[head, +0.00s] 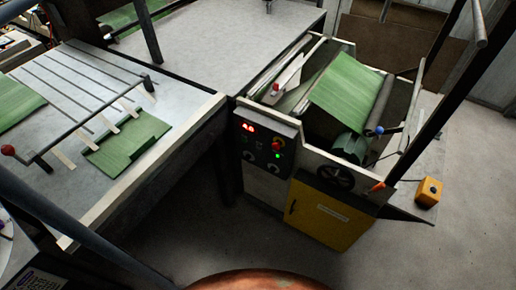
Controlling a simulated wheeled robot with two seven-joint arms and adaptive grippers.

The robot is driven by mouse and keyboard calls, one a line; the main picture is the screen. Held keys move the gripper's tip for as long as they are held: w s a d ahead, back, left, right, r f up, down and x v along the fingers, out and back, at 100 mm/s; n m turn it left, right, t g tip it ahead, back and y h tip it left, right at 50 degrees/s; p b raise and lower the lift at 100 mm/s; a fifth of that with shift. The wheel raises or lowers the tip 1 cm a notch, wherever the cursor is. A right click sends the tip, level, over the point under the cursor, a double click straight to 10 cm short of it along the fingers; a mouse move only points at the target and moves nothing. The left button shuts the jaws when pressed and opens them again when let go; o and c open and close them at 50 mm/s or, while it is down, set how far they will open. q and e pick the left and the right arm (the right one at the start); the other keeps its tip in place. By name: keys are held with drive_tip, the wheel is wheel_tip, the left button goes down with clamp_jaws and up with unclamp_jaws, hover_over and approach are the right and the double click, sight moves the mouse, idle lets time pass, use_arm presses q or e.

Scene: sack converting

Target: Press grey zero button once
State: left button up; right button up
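A dark control panel (265,141) is set on the front left of the machine in the middle. It has a lit red display (248,127) at its upper left. A red button (277,143) is at its right side, with small yellow and green parts near it. Small pale round controls sit lower on the panel. They are too small to tell which one is the grey zero button. Neither of my grippers shows in the head view, and nothing of mine is seen touching the panel.
A black handwheel (336,177) and a yellow cabinet (318,216) are right of the panel. Green sack material (346,92) runs over the machine. A table (74,97) with green sacks stands at left. A yellow box (429,191) is at right. Floor in front is clear.

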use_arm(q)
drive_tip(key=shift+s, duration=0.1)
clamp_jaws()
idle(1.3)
